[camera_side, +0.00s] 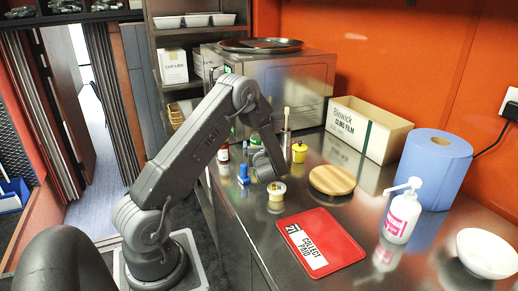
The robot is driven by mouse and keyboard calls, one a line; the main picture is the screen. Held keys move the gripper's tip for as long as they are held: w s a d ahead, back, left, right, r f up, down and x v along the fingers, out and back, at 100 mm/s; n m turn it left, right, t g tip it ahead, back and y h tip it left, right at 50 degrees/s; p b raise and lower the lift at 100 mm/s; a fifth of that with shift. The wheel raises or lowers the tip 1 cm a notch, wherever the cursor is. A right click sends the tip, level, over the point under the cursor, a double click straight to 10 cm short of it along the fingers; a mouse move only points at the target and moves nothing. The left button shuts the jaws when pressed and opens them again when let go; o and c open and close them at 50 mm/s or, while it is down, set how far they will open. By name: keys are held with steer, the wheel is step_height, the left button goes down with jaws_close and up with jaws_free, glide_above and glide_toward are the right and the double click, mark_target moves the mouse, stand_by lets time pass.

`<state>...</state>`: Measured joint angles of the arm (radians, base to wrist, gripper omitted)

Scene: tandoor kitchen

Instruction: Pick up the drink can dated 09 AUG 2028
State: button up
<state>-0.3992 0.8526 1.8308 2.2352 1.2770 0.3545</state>
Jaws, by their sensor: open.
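My gripper (268,168) is open and hangs low over the steel counter, at the end of my bent arm. A small yellow-and-white tub or can (276,192) stands on the counter just below it; I cannot tell if they touch. A small red item with a pale label (223,155) stands behind and left of my gripper, and a blue item (243,175) is just left of it. A yellow container with a dark top (299,152) stands to the right. No date is readable, so I cannot tell which, if any, is the 09 AUG 2028 can.
A red "COLLECT PAID" tray or sign (345,250) lies in front. A round wooden board (332,180), pump bottle (403,212), blue paper roll (432,168), white bowl (488,253) and film carton (368,128) are to the right. A steel oven (290,85) stands behind.

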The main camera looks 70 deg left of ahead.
steer(key=x, duration=0.3)
steer(key=shift+a, duration=0.1)
steer(key=c, duration=1.2)
